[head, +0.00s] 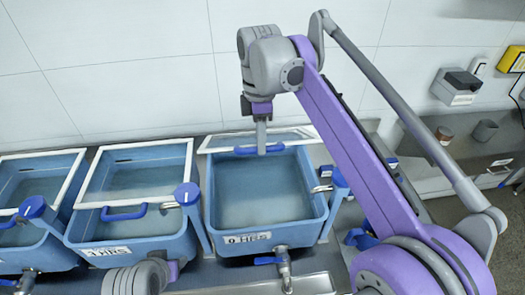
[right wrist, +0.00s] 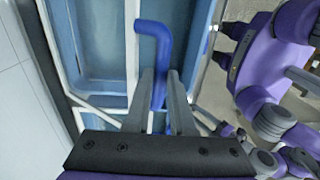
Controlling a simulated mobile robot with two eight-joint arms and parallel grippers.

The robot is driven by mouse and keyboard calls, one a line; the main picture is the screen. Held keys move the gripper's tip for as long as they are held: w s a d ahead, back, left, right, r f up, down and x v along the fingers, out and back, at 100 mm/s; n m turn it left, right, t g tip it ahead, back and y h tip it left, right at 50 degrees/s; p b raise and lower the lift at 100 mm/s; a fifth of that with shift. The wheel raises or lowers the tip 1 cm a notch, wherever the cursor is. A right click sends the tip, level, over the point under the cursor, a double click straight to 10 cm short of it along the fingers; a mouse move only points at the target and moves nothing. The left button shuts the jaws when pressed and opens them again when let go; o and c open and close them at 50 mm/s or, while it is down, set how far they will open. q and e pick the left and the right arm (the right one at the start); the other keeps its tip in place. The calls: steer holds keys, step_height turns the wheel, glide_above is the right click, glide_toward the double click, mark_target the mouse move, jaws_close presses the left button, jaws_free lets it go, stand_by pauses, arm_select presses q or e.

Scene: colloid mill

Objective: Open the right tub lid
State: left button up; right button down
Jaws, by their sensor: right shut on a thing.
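The right tub (head: 262,195) is blue, labelled "0 HRS", with its interior showing from above. Its white-framed lid (head: 298,132) is raised at the tub's back and looks steep and narrow in the head view. My right gripper (head: 261,148) is shut on the lid's blue handle (head: 245,151). In the right wrist view, the handle (right wrist: 160,60) runs between the fingers of the right gripper (right wrist: 163,82). A grey part of my left arm shows at the bottom of the head view, beside a small end piece, perhaps the left gripper (head: 172,271); its jaws are unclear.
The middle tub (head: 130,228) and a left tub (head: 55,242) have white-framed lids with blue handles. A tap (head: 284,265) is at the right tub's front. The tiled wall (head: 110,95) is behind.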

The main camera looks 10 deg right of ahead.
steer(key=shift+w+r, duration=0.5)
steer(key=shift+w, duration=0.2)
steer(key=c, duration=1.1)
jaws_free()
steer(key=shift+f, duration=0.1)
steer(key=shift+c, duration=0.2)
steer(key=o, duration=0.4)
steer(key=shift+w+f, duration=0.1)
steer(key=shift+w, duration=0.3)
steer(key=shift+s, duration=0.1)
steer(key=shift+s, duration=0.15)
